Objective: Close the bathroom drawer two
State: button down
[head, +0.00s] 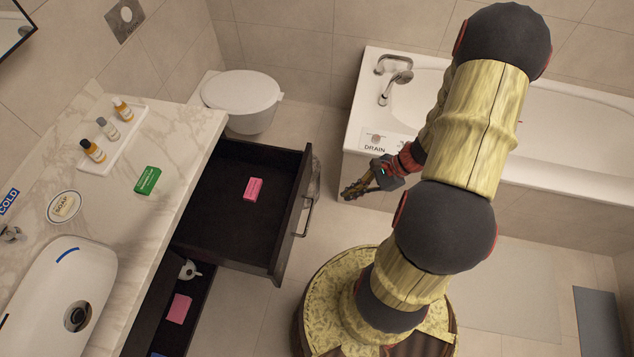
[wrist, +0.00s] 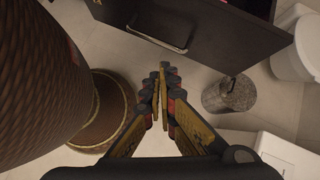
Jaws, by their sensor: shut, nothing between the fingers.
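Two dark vanity drawers stand open; no label shows which is number two. The upper drawer (head: 225,225) is pulled far out, with a pink box (head: 253,189) inside and a metal handle (head: 309,205) on its front. Below it, a lower drawer (head: 198,298) shows partly open, holding a pink item (head: 179,308) and a small white object; the countertop hides part of it. My gripper (head: 352,190) is shut and empty, right of the upper drawer's front and apart from it. In the wrist view its fingertips (wrist: 163,70) point toward a dark drawer front (wrist: 225,45) with a handle (wrist: 160,28).
The bathtub (head: 352,150) stands behind and right of my gripper. The toilet (head: 240,92) is beyond the upper drawer. A cylindrical bin (wrist: 229,94) stands on the floor in the wrist view. The marble counter (head: 160,215) carries bottles, soap and a green box.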

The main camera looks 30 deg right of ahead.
jog(key=w+d+f+m+t, duration=0.2)
jog(key=w+f+m, duration=0.1)
jog(key=m+h+b, duration=0.1)
jog(key=m+b, duration=0.1)
jog(key=b, duration=0.2)
send_near(306, 184)
jog(key=shift+t, duration=0.4)
jog(key=shift+s+d+f+x, duration=0.1)
jog(key=shift+f+x, duration=0.05)
jog(key=shift+x, duration=0.7)
jog(key=shift+s+d+f+x, duration=0.1)
jog(key=shift+s+f+x, duration=0.05)
jog(key=shift+x, duration=0.75)
jog(key=shift+s+d+f+x, duration=0.1)
jog(key=shift+x, duration=0.75)
